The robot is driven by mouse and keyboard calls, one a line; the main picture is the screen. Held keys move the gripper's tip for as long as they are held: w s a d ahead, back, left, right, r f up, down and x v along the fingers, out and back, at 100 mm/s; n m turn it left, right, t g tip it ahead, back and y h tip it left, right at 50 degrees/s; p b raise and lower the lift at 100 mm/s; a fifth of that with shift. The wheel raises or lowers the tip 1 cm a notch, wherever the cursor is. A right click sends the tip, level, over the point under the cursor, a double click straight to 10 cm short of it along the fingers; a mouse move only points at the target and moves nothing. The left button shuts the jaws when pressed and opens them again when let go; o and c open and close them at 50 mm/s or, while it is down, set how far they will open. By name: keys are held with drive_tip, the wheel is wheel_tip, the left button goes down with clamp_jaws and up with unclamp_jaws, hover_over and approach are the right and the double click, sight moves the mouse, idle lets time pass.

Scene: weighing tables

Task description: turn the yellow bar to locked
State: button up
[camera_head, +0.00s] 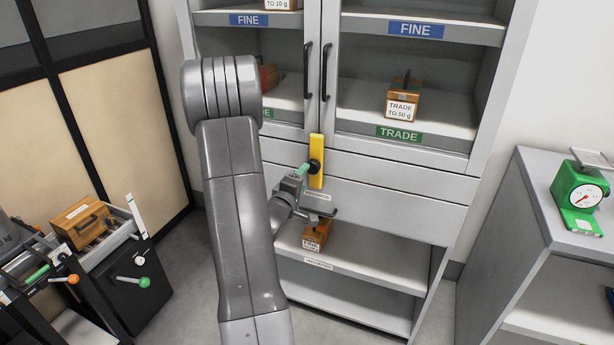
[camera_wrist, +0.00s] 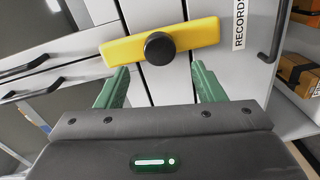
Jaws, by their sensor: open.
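The yellow bar (camera_head: 317,177) stands upright on the cabinet front, below the meeting edges of the two glazed doors. Its round black knob (camera_head: 315,166) sits near its middle. In the wrist view the yellow bar (camera_wrist: 196,36) lies across the picture, slightly tilted, with the black knob (camera_wrist: 159,48) at its centre. My gripper (camera_wrist: 161,76) is open and empty, its green fingers apart just short of the bar, one on each side of the knob. Whether a fingertip touches the bar, I cannot tell. In the head view my gripper (camera_head: 303,170) is just left of the bar.
The cabinet (camera_head: 400,205) has dark door handles (camera_head: 326,72) above the bar. A wooden box (camera_head: 316,234) sits on the open shelf below. A side table (camera_head: 560,225) with a green scale (camera_head: 580,192) stands right. Another wooden box (camera_head: 80,220) is at left.

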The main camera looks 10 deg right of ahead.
sight(311, 169)
drive_tip(key=v, duration=0.8)
drive_tip(key=shift+b, duration=0.35)
drive_tip(key=p+x, duration=0.1)
drive_tip(key=x, duration=1.2)
drive_tip(key=shift+w+d+p, duration=0.2)
drive_tip(key=shift+w+p, duration=0.1)
drive_tip(key=shift+p, duration=0.05)
